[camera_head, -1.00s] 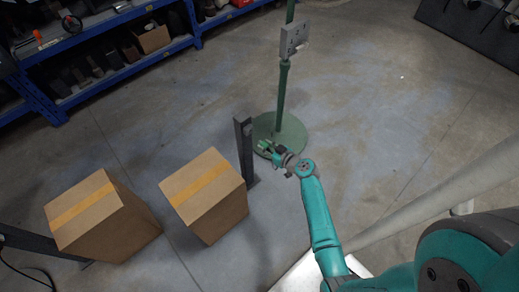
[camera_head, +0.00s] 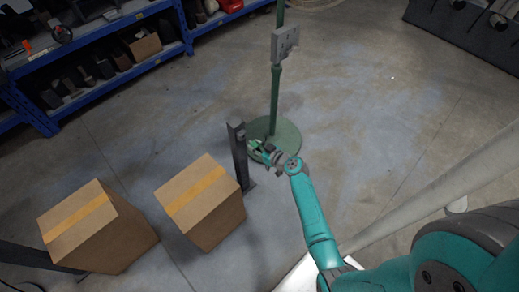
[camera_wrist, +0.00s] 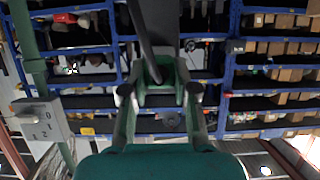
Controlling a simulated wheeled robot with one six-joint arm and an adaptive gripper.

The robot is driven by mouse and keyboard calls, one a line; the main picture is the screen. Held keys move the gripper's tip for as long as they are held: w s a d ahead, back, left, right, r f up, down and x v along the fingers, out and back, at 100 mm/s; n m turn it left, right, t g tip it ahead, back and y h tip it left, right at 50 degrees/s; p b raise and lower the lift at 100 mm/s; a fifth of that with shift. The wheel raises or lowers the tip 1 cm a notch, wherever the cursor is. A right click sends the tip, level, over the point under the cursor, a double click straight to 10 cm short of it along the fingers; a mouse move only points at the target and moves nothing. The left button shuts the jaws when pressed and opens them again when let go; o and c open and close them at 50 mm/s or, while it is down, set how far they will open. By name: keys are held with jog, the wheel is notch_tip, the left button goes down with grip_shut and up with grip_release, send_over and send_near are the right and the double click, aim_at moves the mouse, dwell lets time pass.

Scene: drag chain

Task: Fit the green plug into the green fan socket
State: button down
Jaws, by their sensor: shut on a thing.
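My gripper (camera_head: 263,151) is held out low over the floor, between a dark post and the round base of a green stand. In the wrist view my gripper (camera_wrist: 160,93) is shut on the green plug (camera_wrist: 170,74), which sits between the two fingertips. In the head view the plug is small and partly hidden by the gripper. The green stand (camera_head: 275,98) carries a grey box (camera_head: 285,43) well above the gripper in the picture. The box also shows at the left of the wrist view (camera_wrist: 40,119), apart from the plug. I cannot make out a green socket on it.
A dark post (camera_head: 239,157) stands close to the left of my gripper. Two cardboard boxes (camera_head: 201,202) (camera_head: 98,227) stand at the lower left. Blue shelving (camera_head: 100,97) lines the back left. The floor right of the stand is clear.

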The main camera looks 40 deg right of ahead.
jog(key=shift+w, duration=0.95)
jog(key=shift+w, duration=1.45)
dwell(0.8)
jog(key=c, duration=0.8)
grip_release()
jog(key=v, duration=1.2)
